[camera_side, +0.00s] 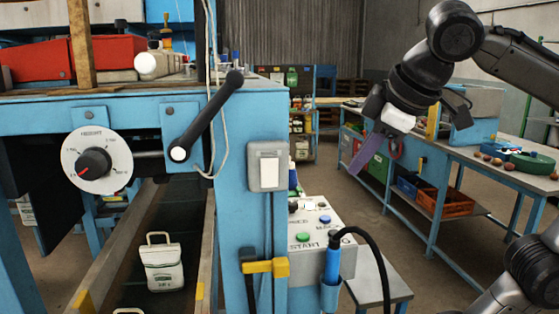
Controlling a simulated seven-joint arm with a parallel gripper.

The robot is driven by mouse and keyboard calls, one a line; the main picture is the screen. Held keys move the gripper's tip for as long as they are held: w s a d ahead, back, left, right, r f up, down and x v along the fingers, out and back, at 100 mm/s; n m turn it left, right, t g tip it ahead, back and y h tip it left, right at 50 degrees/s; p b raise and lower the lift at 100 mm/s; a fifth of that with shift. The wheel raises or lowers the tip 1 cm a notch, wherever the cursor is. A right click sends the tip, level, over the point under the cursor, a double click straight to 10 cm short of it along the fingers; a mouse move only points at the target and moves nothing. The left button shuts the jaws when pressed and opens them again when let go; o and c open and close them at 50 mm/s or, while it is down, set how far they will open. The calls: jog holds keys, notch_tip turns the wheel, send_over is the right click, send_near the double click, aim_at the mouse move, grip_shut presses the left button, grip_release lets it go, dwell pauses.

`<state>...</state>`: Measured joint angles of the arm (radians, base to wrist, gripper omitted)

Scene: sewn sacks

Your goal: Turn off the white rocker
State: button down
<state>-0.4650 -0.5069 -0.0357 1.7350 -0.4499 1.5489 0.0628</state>
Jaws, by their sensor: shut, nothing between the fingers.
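The white rocker (269,167) sits upright in a grey switch plate (253,179) on the front of a blue post. Which half of the rocker is pressed in is too small to tell. My gripper (362,160) hangs from my arm at the upper right. It is shut and empty, its purple-grey fingers pointing down and left. In the picture it is right of the rocker and about level with it, clearly apart from it. Nothing hides the rocker.
A black lever (207,116) and a white dial (97,161) are left of the rocker. Below it are a yellow clamp (265,267) and a button box (318,222) with a black cable. A sewn sack (162,264) stands in the chute. The space between gripper and post looks open.

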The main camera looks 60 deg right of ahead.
aim_at(279, 161)
jog(key=w+a+r+n+t+y, duration=0.1)
jog(key=a+r+n, duration=0.3)
jog(key=a, duration=0.5)
notch_tip(279, 161, up, 3)
jog(key=shift+w+a+f+t+y, duration=0.2)
jog(key=shift+w+a+t+y, duration=0.1)
jog(key=shift+w+a+y, duration=0.15)
jog(key=shift+w+f, duration=0.1)
jog(key=shift+w+d+f, duration=0.6)
jog(key=shift+w+f, duration=0.6)
jog(key=shift+w, duration=0.3)
jog(key=shift+w+d+f, duration=0.6)
jog(key=shift+w+f, duration=0.55)
jog(key=shift+w, duration=0.35)
jog(key=shift+w+d+f, duration=0.6)
jog(key=shift+w+f, duration=0.6)
jog(key=shift+w, duration=0.3)
